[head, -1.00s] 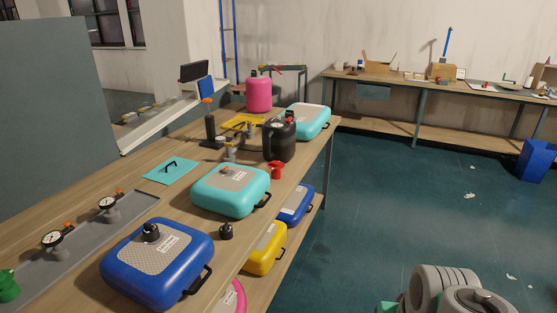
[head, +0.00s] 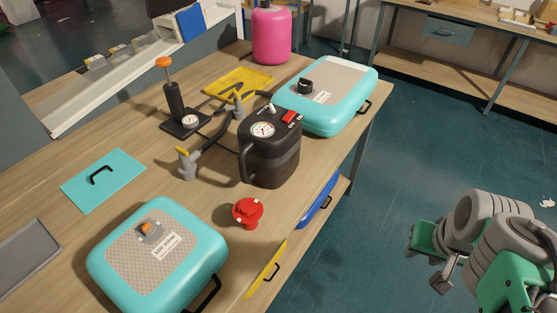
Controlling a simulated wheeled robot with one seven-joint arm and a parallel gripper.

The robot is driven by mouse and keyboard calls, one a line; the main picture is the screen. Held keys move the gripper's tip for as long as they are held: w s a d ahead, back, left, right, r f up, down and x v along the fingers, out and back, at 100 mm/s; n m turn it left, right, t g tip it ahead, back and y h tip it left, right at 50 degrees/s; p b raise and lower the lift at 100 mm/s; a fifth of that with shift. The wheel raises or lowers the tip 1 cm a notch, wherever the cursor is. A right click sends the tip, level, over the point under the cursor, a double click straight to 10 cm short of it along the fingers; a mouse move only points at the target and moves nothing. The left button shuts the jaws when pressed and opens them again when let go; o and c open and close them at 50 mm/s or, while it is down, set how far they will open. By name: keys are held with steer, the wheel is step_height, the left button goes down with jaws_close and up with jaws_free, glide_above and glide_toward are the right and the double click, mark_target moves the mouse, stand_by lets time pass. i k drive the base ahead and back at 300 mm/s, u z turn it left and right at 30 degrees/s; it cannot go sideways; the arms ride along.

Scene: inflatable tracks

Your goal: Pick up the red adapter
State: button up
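The red adapter (head: 248,213) stands on the wooden workbench (head: 110,215). It is a short red piece with a wide round flange, near the bench's right edge. It sits between the front turquoise inflatable (head: 118,268) and the black pump (head: 275,158) with a gauge. Nothing touches it that I can see. My gripper (head: 436,262) shows at the lower right on my grey and green arm, over the floor, well to the right of the adapter and apart from it. Its fingers are small and partly hidden, so its opening is unclear.
A grey hose fitting (head: 187,166) and a hand pump (head: 178,108) stand behind the adapter. A second turquoise inflatable (head: 345,80) and a pink canister (head: 271,38) are farther back. Yellow (head: 266,272) and blue (head: 318,205) items lie below the bench edge. Floor at right is open.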

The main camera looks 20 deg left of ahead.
mark_target(247, 211)
steer(key=i, duration=0.9)
steer(key=u, duration=4.25)
